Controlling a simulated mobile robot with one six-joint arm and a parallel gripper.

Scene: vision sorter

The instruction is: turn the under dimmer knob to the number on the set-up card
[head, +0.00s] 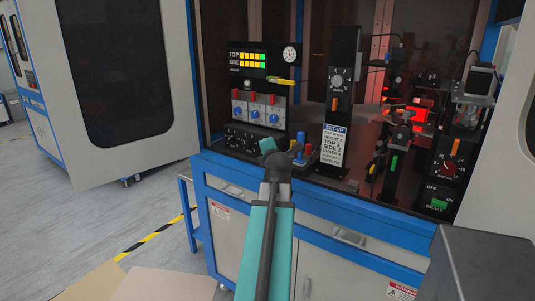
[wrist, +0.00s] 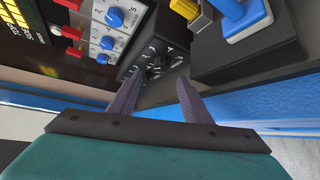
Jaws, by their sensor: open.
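A black dial panel (wrist: 136,72) with a dark knob (wrist: 156,62) and pale numbers shows in the wrist view. I take this knob for the under dimmer; its label is not legible and its setting is unclear. The same dark panel (head: 240,137) is low on the control unit in the head view. My gripper (wrist: 160,77) is open and empty, its fingertips on either side of the knob in the picture. I cannot tell whether they touch it. The white set-up card (head: 333,145) reads TOP 3 and SIDE 2; the smaller under line is not surely legible.
Blue knobs (head: 254,114) with red switches sit just above the dark panel. A light display (head: 248,60) is higher up. A blue joystick (head: 299,150) stands close on the right. The lamp and red-lit machinery (head: 405,115) are farther right.

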